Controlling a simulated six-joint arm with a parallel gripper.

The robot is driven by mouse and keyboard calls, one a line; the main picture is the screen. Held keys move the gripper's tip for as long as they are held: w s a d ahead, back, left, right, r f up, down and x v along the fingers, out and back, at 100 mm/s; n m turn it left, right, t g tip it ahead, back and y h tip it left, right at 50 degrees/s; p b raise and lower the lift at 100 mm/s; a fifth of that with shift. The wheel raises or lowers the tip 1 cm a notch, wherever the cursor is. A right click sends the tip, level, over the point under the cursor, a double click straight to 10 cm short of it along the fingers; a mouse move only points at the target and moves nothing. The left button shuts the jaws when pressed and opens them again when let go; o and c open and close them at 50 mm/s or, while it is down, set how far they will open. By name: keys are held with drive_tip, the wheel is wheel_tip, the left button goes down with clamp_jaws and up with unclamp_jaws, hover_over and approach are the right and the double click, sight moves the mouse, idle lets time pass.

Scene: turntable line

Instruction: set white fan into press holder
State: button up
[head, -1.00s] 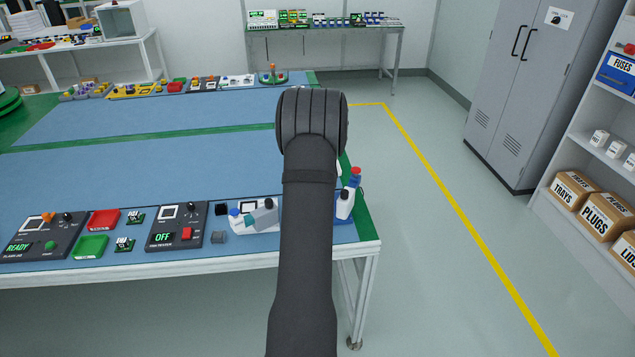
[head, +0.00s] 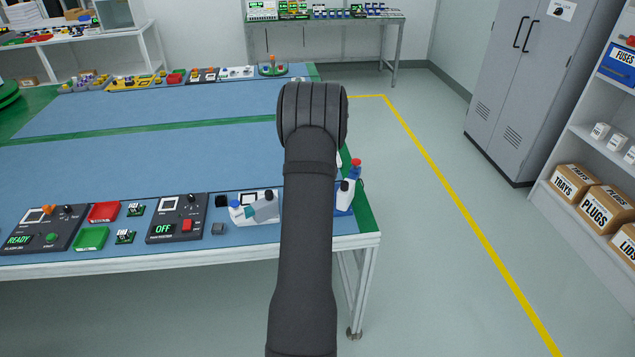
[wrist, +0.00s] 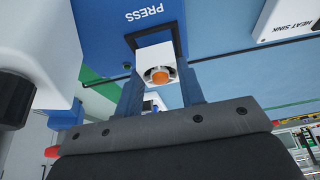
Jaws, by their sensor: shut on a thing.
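In the wrist view, the white fan (wrist: 153,53) has a round orange hub facing the camera. My gripper (wrist: 158,80) is shut on it, with one blue-grey finger on each side. The blue press holder (wrist: 105,22), marked PRESS upside down in the picture, lies just beyond the fan. A dark square outline on the holder shows around the fan's far end. I cannot tell whether the fan touches the holder or is inside the outline. In the head view my arm hides the gripper and the fan.
In the wrist view, a white body with a black knob (wrist: 14,98) stands close at left, and a white HEAT SINK block (wrist: 284,18) at upper right. In the head view, the blue table (head: 190,160) has panels and trays along its front edge.

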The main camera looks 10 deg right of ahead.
drive_tip(key=shift+f, duration=0.8)
drive_tip(key=o, duration=1.1)
drive_tip(key=shift+c, duration=0.2)
drive_tip(key=shift+r, duration=0.15)
drive_tip(key=v, duration=1.7)
drive_tip(key=x, duration=1.7)
